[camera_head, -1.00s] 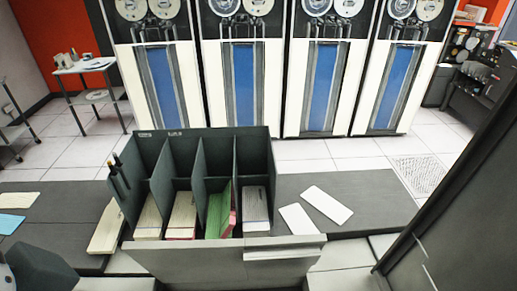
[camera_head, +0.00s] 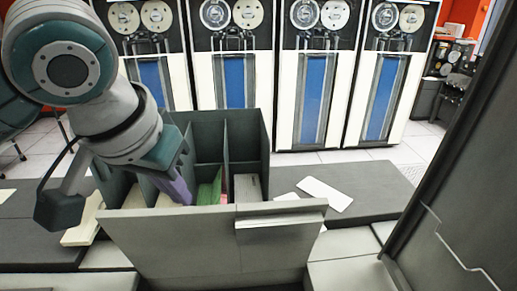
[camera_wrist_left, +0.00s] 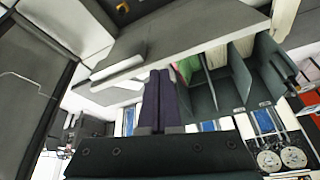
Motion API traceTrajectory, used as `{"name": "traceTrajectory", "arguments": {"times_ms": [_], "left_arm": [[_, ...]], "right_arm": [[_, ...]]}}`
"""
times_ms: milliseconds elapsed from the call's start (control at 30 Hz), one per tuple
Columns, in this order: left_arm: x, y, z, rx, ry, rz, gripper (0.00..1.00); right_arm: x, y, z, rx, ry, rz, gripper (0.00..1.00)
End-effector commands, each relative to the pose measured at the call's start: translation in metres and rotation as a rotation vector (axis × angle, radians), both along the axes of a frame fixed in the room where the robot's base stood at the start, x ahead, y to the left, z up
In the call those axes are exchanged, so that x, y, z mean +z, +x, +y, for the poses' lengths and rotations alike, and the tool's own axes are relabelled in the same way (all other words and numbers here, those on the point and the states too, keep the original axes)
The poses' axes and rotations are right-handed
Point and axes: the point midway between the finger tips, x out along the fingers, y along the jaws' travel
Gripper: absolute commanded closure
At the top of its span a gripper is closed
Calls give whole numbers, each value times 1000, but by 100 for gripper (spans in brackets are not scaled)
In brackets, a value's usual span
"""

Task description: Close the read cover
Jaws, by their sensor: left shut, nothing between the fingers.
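A broad light-grey panel (camera_head: 170,243) with a pale-edged raised lip (camera_head: 278,222) stands in front of the card bin (camera_head: 243,130); it looks like the cover. It leans outward from the bin. In the left wrist view the panel (camera_wrist_left: 185,35) runs across the top, with its lip (camera_wrist_left: 118,72) left of the fingers. My left gripper (camera_head: 186,197) is shut and empty, its purple fingers over the bin's front compartments, close behind the panel's upper edge. Contact cannot be told. In the wrist view the shut fingers (camera_wrist_left: 160,75) point toward the panel. My right gripper is not in view.
Card stacks sit in the bin, including a green one (camera_head: 209,190). Loose white cards (camera_head: 328,194) lie on the dark surface to the right. A tall dark cabinet side (camera_head: 455,190) bounds the right. Tape units (camera_head: 308,85) stand behind.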

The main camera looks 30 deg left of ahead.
Motion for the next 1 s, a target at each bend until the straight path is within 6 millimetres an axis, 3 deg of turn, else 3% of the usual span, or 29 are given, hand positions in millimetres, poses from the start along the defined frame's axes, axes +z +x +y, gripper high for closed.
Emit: {"name": "traceTrajectory", "arguments": {"times_ms": [33,233,467,1000], "left_arm": [[-20,19,20,76,19,-28,100],[-10,51,67,309,16,-83,100],[-11,61,80,365,10,-93,100],[-91,99,103,360,11,-94,100]], "right_arm": [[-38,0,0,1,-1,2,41],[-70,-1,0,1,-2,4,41],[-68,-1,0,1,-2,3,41],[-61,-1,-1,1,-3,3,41]]}}
